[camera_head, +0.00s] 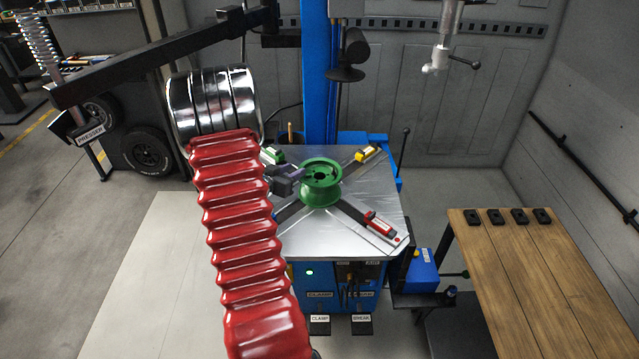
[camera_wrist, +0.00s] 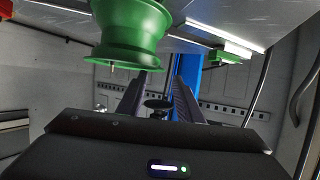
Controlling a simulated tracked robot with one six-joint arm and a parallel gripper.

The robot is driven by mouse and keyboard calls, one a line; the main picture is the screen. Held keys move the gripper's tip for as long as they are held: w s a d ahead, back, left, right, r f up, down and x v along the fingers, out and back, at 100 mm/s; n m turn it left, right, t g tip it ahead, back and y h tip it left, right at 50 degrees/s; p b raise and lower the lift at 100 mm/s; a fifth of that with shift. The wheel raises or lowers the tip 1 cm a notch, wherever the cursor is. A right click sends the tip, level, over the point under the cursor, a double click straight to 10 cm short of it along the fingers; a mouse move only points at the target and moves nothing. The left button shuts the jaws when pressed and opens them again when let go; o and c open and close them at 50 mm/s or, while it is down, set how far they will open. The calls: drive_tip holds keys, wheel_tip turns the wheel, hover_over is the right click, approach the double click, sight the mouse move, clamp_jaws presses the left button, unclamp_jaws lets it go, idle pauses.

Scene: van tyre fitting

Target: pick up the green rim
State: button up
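The green rim (camera_head: 322,182) sits at the middle of the clamping table, its open face up and its wider edges above and below a narrower waist. My gripper (camera_head: 298,174) is at the rim's left side, low over the table. In the wrist view, which appears upside down, the rim (camera_wrist: 130,32) fills the upper left. There my gripper (camera_wrist: 160,76) shows two dark fingers with a gap between them and nothing held. The rim's edge overlaps the left finger's tip, so I cannot tell whether they touch.
The metal table (camera_head: 385,200) carries a yellow clamp (camera_head: 367,153), a red clamp (camera_head: 379,224) and a green clamp (camera_head: 272,155). A blue column (camera_head: 319,75) stands behind. A wooden bench (camera_head: 545,270) with several black blocks is at the right.

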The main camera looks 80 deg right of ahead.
sight(300, 167)
drive_tip(key=shift+x, duration=2.6)
drive_tip(key=shift+w, duration=0.15)
clamp_jaws()
drive_tip(key=shift+f, duration=0.1)
